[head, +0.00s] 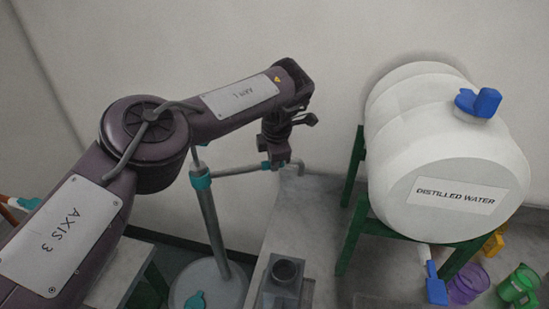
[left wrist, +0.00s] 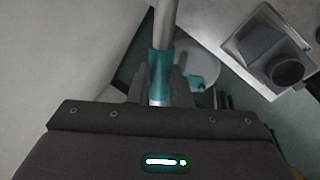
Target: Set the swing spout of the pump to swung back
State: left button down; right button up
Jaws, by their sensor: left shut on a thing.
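The pump's upright grey post (head: 212,225) with teal fittings rises from a round pale drum (head: 240,292) in the lower middle of the head view. The thin grey swing spout (head: 232,170) runs from the post's top to the right, its tip bent down near the wall. My left gripper (head: 276,163) is shut on the spout around its teal sleeve, near the outer end. In the left wrist view the teal sleeve (left wrist: 160,66) lies between the fingers of my left gripper (left wrist: 157,85). The fingers partly hide the sleeve. My right gripper is not in view.
A grey box with a round black opening (head: 286,272) stands on the pale bench (head: 325,215) right of the post. A white distilled water tank (head: 440,150) sits on a green stand (head: 352,190) at right.

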pick_arm(q)
jog(key=shift+w+a+p, duration=0.15)
jog(key=shift+w+p, duration=0.2)
jog(key=shift+w, duration=0.05)
jog(key=shift+n, duration=0.3)
jog(key=shift+w+r, duration=0.1)
jog(key=c, duration=1.3)
grip_release()
jog(key=shift+w, duration=0.1)
jog(key=b+v, duration=0.2)
jog(key=v, duration=0.4)
jog(key=shift+r, duration=0.25)
jog(key=shift+s+r, duration=0.25)
jog(key=shift+r, duration=0.3)
